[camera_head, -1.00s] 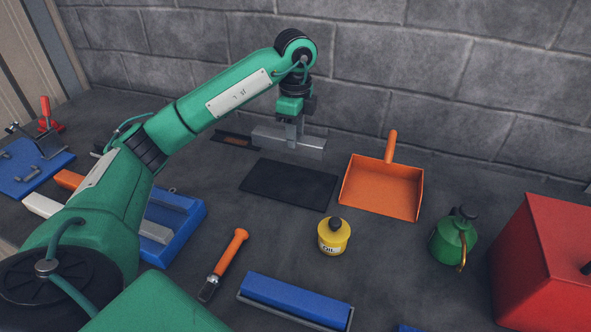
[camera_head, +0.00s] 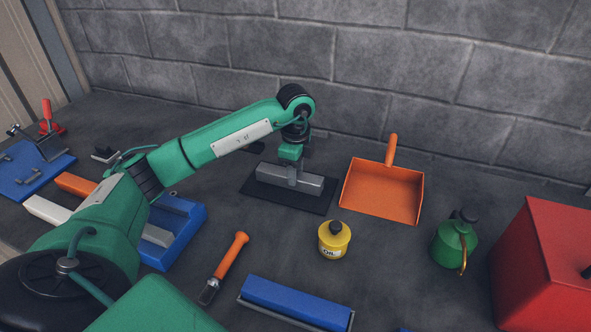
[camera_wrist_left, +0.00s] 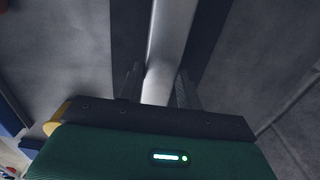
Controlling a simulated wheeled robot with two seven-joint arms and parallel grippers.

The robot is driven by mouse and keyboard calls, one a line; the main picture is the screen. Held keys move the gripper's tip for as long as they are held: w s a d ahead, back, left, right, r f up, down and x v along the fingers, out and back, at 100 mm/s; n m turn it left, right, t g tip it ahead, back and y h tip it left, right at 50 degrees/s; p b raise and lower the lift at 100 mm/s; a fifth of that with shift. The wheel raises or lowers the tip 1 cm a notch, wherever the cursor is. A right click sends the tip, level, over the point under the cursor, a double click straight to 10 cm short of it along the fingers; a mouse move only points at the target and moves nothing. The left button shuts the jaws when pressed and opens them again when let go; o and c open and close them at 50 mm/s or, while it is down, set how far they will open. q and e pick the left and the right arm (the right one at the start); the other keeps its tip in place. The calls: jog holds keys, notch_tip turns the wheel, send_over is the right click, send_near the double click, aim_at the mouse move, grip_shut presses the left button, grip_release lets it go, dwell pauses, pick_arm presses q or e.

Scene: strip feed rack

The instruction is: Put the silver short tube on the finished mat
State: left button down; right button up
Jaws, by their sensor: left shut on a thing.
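The silver short tube (camera_head: 312,183) is a square grey bar lying level over the black mat (camera_head: 262,192), which I take for the finished mat. My left gripper (camera_head: 292,182) points down and is shut on the tube near its middle. In the left wrist view the tube (camera_wrist_left: 168,45) runs between the two fingers (camera_wrist_left: 160,88), with the dark mat (camera_wrist_left: 127,45) on both sides of it. I cannot tell whether the tube touches the mat or hangs just above it. My right gripper is not in view.
An orange dustpan (camera_head: 381,192) lies right of the mat. A yellow oil can (camera_head: 334,239), an orange-handled tool (camera_head: 229,262) and a blue bar (camera_head: 296,301) are in front. A blue tray (camera_head: 192,228) with bars is at left. A green can (camera_head: 454,243) and red box (camera_head: 545,265) stand right.

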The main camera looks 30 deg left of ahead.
pick_arm(q)
jog(key=shift+f, duration=0.1)
jog(key=c, duration=0.9)
grip_release()
